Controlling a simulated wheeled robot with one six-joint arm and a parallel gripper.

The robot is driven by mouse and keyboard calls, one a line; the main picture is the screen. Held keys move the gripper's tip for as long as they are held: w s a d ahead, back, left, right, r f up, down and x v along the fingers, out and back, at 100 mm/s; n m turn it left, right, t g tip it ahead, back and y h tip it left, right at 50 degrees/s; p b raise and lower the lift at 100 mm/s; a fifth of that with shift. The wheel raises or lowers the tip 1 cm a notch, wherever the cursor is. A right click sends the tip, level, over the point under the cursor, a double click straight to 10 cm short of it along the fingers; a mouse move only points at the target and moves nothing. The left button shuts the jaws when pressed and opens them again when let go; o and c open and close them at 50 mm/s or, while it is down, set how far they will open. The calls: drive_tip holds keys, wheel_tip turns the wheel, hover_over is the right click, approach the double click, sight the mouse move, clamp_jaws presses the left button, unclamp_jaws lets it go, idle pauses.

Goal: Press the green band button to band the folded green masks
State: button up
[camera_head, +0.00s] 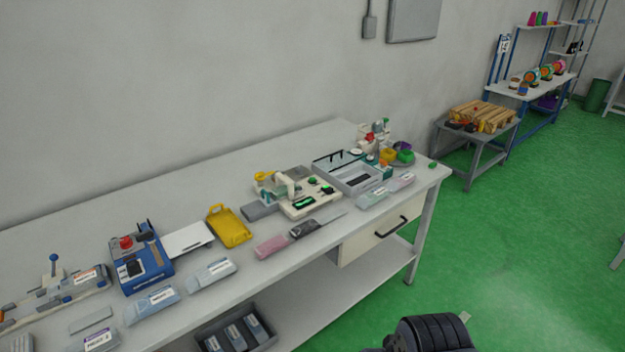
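A cream bench machine (298,207) with a raised arm stands on the long white table. A small round green part (313,181) sits on its top, and it looks like a button. Dark patches with green on them (327,190) lie on the machine's right side; I cannot tell whether these are folded masks. A separate small green object (432,165) lies near the table's right end. My gripper's fingers do not show. A black ribbed part, likely of my arm, shows at the bottom edge, well apart from the machine.
A grey tray (345,172) stands right of the machine, and a yellow tray (229,226) stands left of it. A blue device with a red button (143,262) is further left. Several packets line the front edge. A drawer (377,242) hangs under the table. Green floor on the right is clear.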

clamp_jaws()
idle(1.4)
